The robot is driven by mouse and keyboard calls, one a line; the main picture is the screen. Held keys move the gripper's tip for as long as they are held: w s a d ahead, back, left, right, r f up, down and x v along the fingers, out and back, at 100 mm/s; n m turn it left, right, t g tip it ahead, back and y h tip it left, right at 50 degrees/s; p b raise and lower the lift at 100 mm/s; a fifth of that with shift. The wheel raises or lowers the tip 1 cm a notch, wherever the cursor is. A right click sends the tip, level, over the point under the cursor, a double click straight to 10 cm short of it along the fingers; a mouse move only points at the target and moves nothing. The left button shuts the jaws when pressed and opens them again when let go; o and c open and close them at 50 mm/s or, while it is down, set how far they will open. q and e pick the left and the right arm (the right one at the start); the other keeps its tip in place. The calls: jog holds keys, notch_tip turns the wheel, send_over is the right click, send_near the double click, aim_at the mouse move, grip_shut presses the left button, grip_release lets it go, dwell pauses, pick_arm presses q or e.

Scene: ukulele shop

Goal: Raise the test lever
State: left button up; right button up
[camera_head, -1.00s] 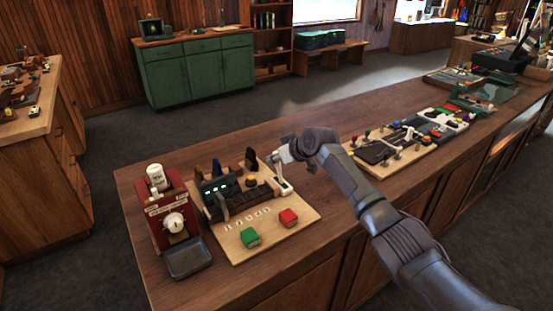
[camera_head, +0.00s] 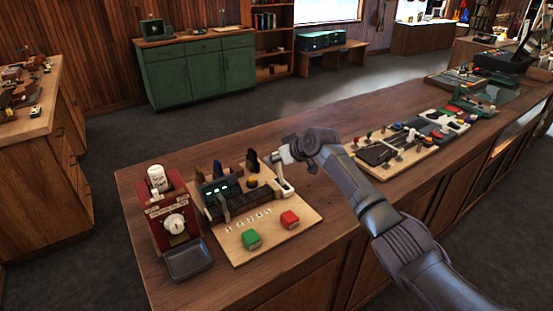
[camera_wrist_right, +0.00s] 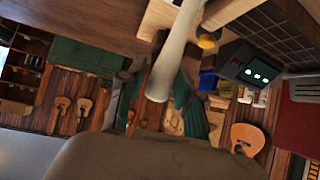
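The test board (camera_head: 255,240) is a pale wooden panel on the counter, with a dark console, a lit display (camera_head: 222,187), a green button (camera_head: 251,239) and a red button (camera_head: 290,219). A white lever (camera_head: 285,186) stands at the console's right end. My right gripper (camera_head: 279,157) is at the lever's upper end, and I cannot tell whether its fingers close on it. In the right wrist view the pale lever (camera_wrist_right: 176,58) runs close in front of the camera, and the display (camera_wrist_right: 258,74) shows green marks. My left gripper is out of view.
Another panel with small levers (camera_head: 392,152) lies to the right along the counter. Bare counter (camera_head: 325,215) lies between the two panels.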

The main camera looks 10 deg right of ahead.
jog(key=shift+o, duration=0.6)
jog(key=shift+w+f, duration=0.1)
jog(key=shift+f, duration=0.1)
jog(key=shift+s+d+r, duration=0.25)
jog(key=shift+s+r, duration=0.1)
jog(key=shift+s, duration=0.15)
jog(key=v, duration=1)
jog(key=shift+s+r, duration=0.2)
jog(key=shift+r, duration=0.1)
jog(key=shift+d, duration=0.15)
